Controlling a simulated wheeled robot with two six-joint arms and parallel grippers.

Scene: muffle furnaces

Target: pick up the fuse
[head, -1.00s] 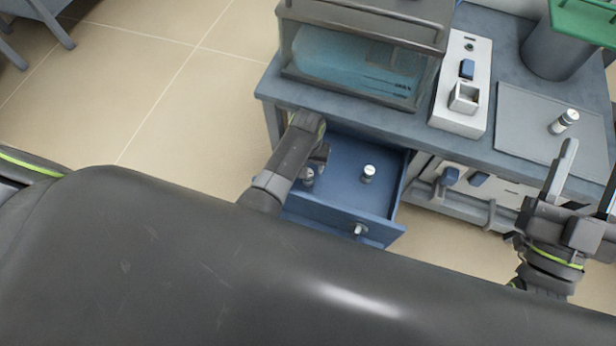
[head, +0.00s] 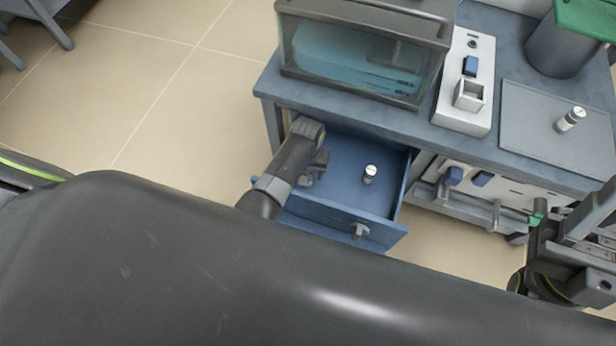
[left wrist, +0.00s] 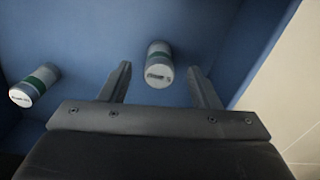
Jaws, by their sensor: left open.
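One fuse (left wrist: 158,62), a small white and grey cylinder with a green band, lies in the blue drawer (head: 345,212). In the left wrist view it is between the fingertips of my left gripper (left wrist: 158,70), which is open, with a gap on each side. A second fuse (left wrist: 34,86) is to the left, outside the fingers. In the head view one fuse (head: 370,174) stands in the drawer; my left arm hides the area beside it.
The drawer is pulled out below the bench (head: 400,128), its walls close around my left gripper. A glass-fronted box (head: 350,62) and a white switch panel (head: 455,115) stand on the bench. A green-topped container (head: 555,45) is at back right.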

